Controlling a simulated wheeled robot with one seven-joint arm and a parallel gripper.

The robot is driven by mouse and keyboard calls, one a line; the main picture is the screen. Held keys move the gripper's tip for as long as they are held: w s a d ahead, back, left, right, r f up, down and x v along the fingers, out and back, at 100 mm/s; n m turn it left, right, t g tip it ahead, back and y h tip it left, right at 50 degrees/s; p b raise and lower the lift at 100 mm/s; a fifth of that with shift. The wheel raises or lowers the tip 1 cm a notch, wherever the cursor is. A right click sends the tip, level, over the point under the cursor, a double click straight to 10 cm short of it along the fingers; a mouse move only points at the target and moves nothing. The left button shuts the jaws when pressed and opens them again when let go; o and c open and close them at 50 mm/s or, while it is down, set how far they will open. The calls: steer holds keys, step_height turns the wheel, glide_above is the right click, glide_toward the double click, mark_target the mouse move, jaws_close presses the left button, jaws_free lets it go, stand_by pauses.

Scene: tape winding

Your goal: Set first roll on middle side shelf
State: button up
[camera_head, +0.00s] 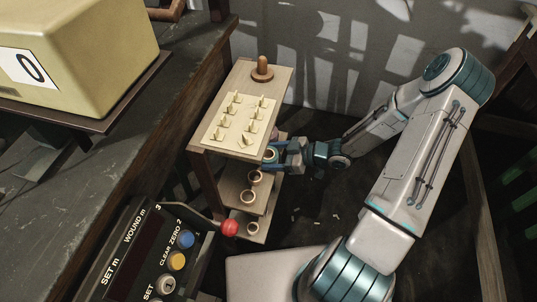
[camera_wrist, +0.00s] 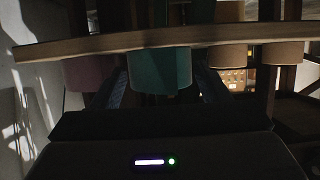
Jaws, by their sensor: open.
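The wooden side shelf unit (camera_head: 200,166) stands in the centre of the head view; its middle shelf (camera_head: 262,205) holds a row of rolls. A teal roll (camera_head: 269,155) stands on this shelf and shows in the wrist view (camera_wrist: 160,72), where the shelf edge (camera_wrist: 100,45) crosses above it. My gripper (camera_head: 277,154) is open, with its fingers on either side of the teal roll; contact cannot be told. A purple roll (camera_wrist: 90,74) is beside it. Two tan rolls (camera_wrist: 228,54) (camera_wrist: 286,52) are on the other side.
The shelf's top board carries a cream pegged plate (camera_head: 238,122) and a brown knob (camera_head: 262,70). Another tan roll (camera_head: 252,228) is on the lower shelf. A control panel (camera_head: 145,250) with a red ball knob (camera_head: 229,228) stands in front. A dark bench (camera_head: 60,160) borders the left.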

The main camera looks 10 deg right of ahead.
steer(key=p+v, duration=0.3)
steer(key=v, duration=0.7)
steer(key=w+d+r+m+t+h, duration=0.1)
steer(key=w+d+r+m+h, duration=0.6)
steer(key=h, duration=0.5)
steer(key=s+a+r+m+g+h, duration=0.2)
steer(key=s+r+m+g+h, duration=0.15)
steer(key=s+r, duration=0.85)
steer(key=s+a+r+m+g+y, duration=0.1)
steer(key=s+a+r+m+y, duration=0.2)
steer(key=s+a, duration=0.4)
steer(key=s, duration=0.2)
steer(key=shift+s+a+r, duration=0.2)
steer(key=shift+s+a, duration=0.1)
steer(key=shift+s, duration=0.1)
